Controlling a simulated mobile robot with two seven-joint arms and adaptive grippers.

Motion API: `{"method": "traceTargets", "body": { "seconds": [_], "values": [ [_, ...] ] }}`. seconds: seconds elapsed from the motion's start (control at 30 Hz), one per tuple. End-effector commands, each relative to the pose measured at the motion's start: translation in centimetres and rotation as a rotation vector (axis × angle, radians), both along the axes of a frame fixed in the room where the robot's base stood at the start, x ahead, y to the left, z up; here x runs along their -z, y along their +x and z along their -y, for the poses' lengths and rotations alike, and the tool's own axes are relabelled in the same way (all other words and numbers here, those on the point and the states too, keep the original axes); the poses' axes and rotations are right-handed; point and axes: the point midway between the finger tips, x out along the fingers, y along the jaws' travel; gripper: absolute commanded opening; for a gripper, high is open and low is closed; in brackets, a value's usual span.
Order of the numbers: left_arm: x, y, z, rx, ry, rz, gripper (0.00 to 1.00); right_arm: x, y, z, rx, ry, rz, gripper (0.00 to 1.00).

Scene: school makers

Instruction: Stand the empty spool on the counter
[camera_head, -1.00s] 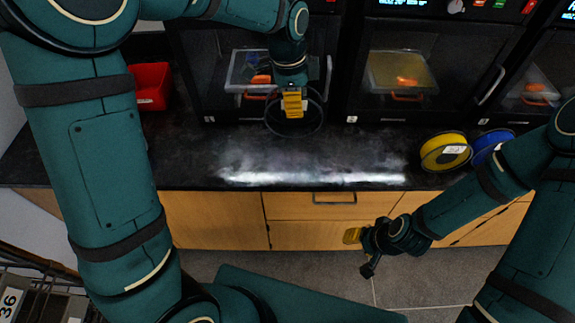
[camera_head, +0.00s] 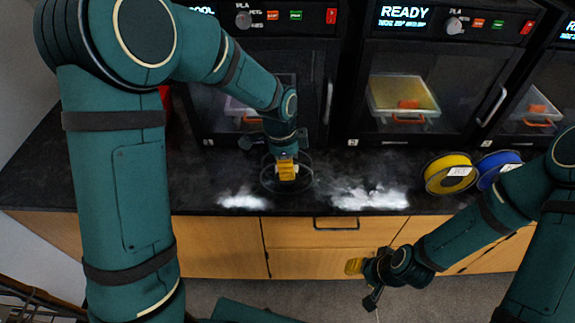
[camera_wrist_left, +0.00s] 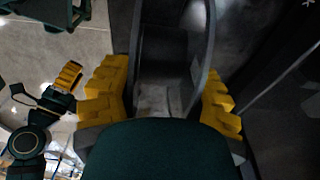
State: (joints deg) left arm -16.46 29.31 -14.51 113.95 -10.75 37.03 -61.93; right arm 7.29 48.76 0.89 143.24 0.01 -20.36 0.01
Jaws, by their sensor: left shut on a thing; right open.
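The empty spool, a dark see-through reel, is held upright by my left gripper (camera_head: 287,172). In the head view its round rim (camera_head: 308,184) shows around the yellow fingers, low over the counter (camera_head: 120,185) in front of the left printer. I cannot tell whether it touches the counter. In the left wrist view the spool (camera_wrist_left: 207,50) lies between the yellow finger pads, its lower part hidden by my gripper body. My right gripper (camera_head: 362,281) is open and empty in front of the cabinets; it also shows in the left wrist view (camera_wrist_left: 60,88).
Yellow (camera_head: 448,174) and blue (camera_head: 497,166) filament spools stand at the counter's right. Black printers (camera_head: 420,60) line the back. A red bin (camera_head: 166,96) is partly hidden behind my left arm.

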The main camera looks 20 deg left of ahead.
Motion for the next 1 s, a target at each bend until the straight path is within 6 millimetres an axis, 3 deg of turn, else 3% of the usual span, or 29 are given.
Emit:
{"method": "traceTargets", "body": {
  "seconds": [0.37, 0.4, 0.47, 0.83, 1.0],
  "values": [
    [0.5, 0.0, 0.0, -0.001, -0.001, 0.001, 0.09, 0.3, 0.0, 0.0, 0.0, 0.0, 0.001, 0.47],
    [0.5, 0.0, 0.0, -0.001, -0.001, 0.001, 0.56, 0.3, 0.1, 0.0, 0.0, 0.0, 0.001, 0.47],
    [0.4, 0.0, 0.0, -0.001, -0.001, 0.001, 0.75, 0.2, 0.1, 0.0, 0.0, 0.0, 0.001, 0.47],
    [0.1, 0.0, 0.0, 0.0, -0.001, 0.001, 0.75, 0.0, 0.0, 0.0, 0.0, 0.0, 0.001, 0.47],
    [-2.1, 0.0, -0.2, -0.001, -0.002, 0.005, 0.75, -0.6, -0.1, 0.0, -0.001, 0.0, -0.002, 0.47]
  ]
}}
